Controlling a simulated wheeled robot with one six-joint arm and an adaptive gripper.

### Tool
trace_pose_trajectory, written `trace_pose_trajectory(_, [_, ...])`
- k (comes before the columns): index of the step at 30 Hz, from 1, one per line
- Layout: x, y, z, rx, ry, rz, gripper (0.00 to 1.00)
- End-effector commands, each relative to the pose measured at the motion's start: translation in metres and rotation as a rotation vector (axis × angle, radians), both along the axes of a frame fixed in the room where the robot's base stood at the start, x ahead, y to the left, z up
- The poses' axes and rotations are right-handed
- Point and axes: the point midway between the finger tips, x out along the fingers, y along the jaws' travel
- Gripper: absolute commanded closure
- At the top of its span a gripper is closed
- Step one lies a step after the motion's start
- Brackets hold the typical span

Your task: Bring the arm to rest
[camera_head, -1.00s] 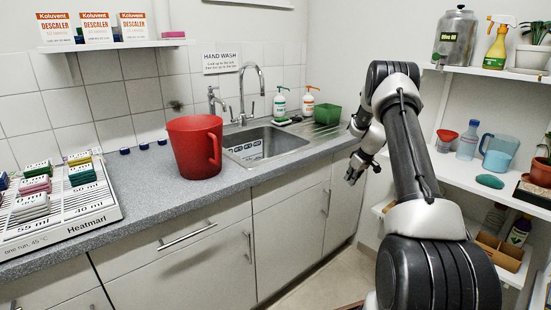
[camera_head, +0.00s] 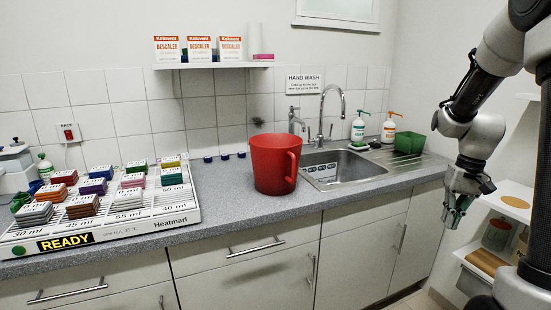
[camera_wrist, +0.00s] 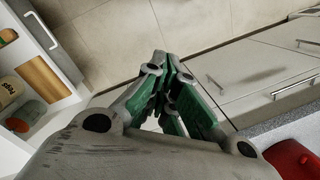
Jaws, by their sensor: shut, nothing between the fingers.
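My gripper (camera_head: 457,214) hangs at the right of the head view, pointing down, in front of the cabinets and past the counter's right end. In the wrist view my gripper (camera_wrist: 172,62) shows its green-padded fingers closed together with nothing between them, above the floor. My arm comes down from the upper right of the head view and is bent at the elbow.
A red jug (camera_head: 270,165) stands on the grey counter (camera_head: 228,205) left of the sink (camera_head: 345,168). The heating tray (camera_head: 150,228) with several coloured blocks and a READY sign is at left. Shelves (camera_head: 510,200) stand close to my gripper at right.

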Motion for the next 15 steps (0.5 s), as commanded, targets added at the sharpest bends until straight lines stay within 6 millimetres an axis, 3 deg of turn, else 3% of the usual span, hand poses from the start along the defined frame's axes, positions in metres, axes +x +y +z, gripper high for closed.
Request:
trace_pose_trajectory(1, [-0.02,0.012,0.02,-0.017,-0.012,0.005,1.0])
trace_pose_trajectory(6, [-0.089,0.044,0.064,-0.071,-0.052,0.03,1.0])
trace_pose_trajectory(12, [-0.157,0.071,0.093,-0.127,-0.168,0.115,1.0])
trace_pose_trajectory(15, [-0.177,0.081,0.103,-0.146,-0.249,0.157,1.0])
